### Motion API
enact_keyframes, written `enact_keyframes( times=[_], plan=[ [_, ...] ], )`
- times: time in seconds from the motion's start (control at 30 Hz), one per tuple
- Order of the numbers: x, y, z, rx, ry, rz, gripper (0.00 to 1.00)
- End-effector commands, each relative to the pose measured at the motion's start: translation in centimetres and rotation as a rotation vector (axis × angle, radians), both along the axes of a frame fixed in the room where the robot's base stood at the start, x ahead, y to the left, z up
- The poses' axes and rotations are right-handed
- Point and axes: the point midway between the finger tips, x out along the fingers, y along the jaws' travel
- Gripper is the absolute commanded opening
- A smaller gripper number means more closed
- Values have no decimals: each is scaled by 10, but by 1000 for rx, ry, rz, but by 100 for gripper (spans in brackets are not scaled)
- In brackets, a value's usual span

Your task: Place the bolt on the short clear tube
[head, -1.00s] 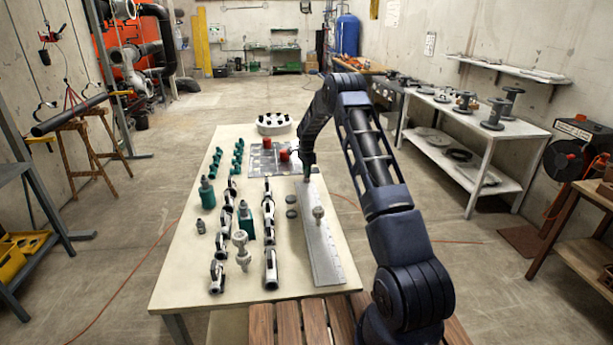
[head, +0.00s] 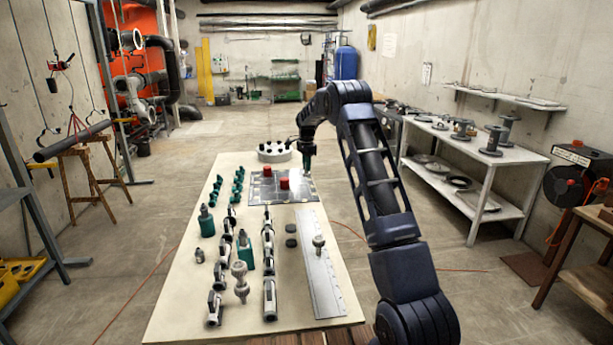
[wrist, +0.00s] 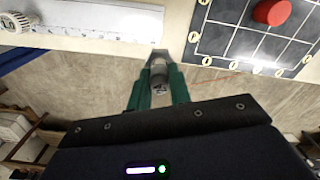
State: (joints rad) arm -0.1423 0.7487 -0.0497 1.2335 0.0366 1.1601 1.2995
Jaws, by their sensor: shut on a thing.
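My gripper (head: 307,177) is above the far right part of the table, by the right edge of the dark grid board (head: 262,194). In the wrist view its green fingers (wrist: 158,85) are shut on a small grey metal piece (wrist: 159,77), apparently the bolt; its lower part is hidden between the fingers. The piece is held off the table, near the table's right edge. I cannot pick out a short clear tube in either view.
Red caps (head: 284,183) sit on the board. A long steel rule (head: 318,275) lies nearer me, with a ribbed pale fitting (head: 319,242) on it. Rows of valves and pipe fittings fill the table's left half. A white holder (head: 274,153) stands behind the board.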

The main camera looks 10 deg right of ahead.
Motion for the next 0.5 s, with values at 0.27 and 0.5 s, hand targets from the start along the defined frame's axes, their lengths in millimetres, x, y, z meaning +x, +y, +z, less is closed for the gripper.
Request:
enact_keyframes(
  times=[0.27,0.5],
  plan=[
    [-20,15,26,0,-2,17,0],
    [-78,48,54,-4,-1,56,0]
  ],
)
